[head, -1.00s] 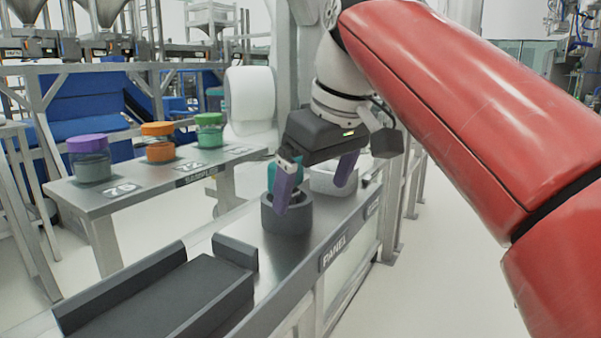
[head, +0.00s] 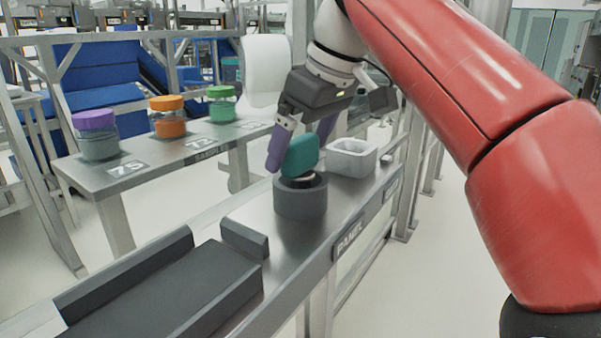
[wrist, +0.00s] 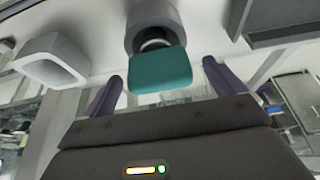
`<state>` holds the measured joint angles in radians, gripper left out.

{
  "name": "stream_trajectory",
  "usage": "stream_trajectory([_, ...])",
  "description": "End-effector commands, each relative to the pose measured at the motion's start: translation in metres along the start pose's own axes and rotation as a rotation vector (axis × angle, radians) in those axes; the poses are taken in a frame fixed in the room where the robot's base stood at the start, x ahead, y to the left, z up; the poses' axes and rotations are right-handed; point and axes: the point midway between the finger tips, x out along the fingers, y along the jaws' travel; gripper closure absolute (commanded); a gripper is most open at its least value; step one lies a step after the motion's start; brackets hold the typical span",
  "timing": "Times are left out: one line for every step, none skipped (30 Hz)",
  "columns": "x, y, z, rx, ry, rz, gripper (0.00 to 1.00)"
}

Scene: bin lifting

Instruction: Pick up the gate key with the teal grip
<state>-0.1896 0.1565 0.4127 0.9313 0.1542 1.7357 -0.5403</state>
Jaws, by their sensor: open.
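The gate key's teal grip (head: 301,155) stands upright in a round grey holder (head: 301,200) on the metal panel bench. My gripper (head: 296,148) is open, with its purple fingers just above and around the upper part of the grip in the head view. In the wrist view, the teal grip (wrist: 160,71) lies ahead of and between the two purple fingertips (wrist: 163,80). The round holder (wrist: 153,22) is beyond it. I cannot tell whether a finger touches the grip. The key's lower part is hidden in the holder.
A pale open box (head: 352,158) stands on the bench just right of the holder. A dark grey tray (head: 170,300) with raised edges lies at the near left. Jars with purple (head: 95,119), orange (head: 166,103) and green (head: 220,91) lids stand on the sample table behind.

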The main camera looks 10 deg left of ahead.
Motion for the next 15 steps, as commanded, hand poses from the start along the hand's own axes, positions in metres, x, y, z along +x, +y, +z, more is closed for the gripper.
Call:
stream_trajectory([0.008,0.001,0.001,0.001,-0.003,-0.001,0.05])
stream_trajectory([0.013,0.001,0.001,0.0,-0.003,-0.001,0.05])
stream_trajectory([0.018,0.001,0.001,0.0,-0.001,0.0,0.05])
stream_trajectory([0.021,0.001,0.001,0.0,-0.002,-0.001,0.05])
stream_trajectory([0.024,0.001,0.0,0.0,-0.001,0.0,0.05])
stream_trajectory([0.026,0.001,0.0,0.0,0.0,0.0,0.05])
stream_trajectory([0.027,0.001,0.0,0.0,0.0,0.0,0.05])
stream_trajectory([0.028,0.001,0.0,0.0,0.0,0.0,0.05])
stream_trajectory([0.028,0.001,0.0,0.0,0.001,0.001,0.05])
stream_trajectory([0.028,0.001,0.0,0.0,0.001,0.001,0.05])
stream_trajectory([0.028,0.001,0.0,0.0,0.001,0.001,0.05])
stream_trajectory([0.028,0.001,0.0,0.0,0.001,0.001,0.05])
stream_trajectory([0.028,0.001,0.0,0.0,0.001,0.0,0.05])
stream_trajectory([0.028,0.001,0.0,0.0,0.001,0.0,0.05])
stream_trajectory([0.028,0.001,0.0,0.0,0.001,0.0,0.11])
